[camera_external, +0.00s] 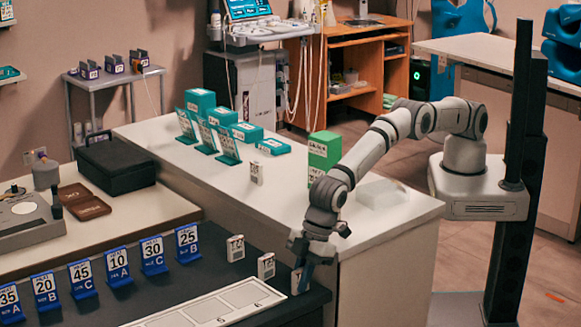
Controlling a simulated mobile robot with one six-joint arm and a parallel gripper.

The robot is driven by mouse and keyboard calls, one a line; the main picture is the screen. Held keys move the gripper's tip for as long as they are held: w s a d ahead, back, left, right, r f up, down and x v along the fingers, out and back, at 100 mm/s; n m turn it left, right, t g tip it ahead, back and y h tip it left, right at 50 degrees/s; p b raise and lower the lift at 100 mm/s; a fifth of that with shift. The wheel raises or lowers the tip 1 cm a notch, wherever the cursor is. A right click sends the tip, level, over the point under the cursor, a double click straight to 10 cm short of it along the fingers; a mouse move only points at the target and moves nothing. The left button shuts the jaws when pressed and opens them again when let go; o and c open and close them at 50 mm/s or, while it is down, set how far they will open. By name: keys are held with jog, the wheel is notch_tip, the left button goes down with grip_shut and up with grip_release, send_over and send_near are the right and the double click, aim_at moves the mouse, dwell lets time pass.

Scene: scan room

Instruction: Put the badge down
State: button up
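My gripper (301,282) points down at the front right corner of the black table. A small white badge (296,282) shows between its fingers, partly hidden by them, and the gripper looks shut on it. The badge's lower edge is at or just above the tabletop; I cannot tell whether it touches. Two similar white badges with dark print, one (236,248) and another (266,267), stand upright in a row to the left of my gripper. A further one (256,173) stands on the white counter (290,215).
A white strip with numbered slots (215,308) lies on the black table (150,295), left of my gripper. A green box (323,158), teal boxes and a clear block (381,194) sit on the counter.

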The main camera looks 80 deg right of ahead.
jog(key=o, duration=0.4)
jog(key=shift+o, duration=0.2)
jog(key=shift+r, duration=0.1)
jog(key=shift+r+p, duration=0.2)
jog(key=shift+p, duration=0.1)
jog(key=b+v, duration=0.1)
jog(key=v, duration=1.1)
jog(key=shift+b, duration=0.4)
jog(key=shift+f, duration=0.1)
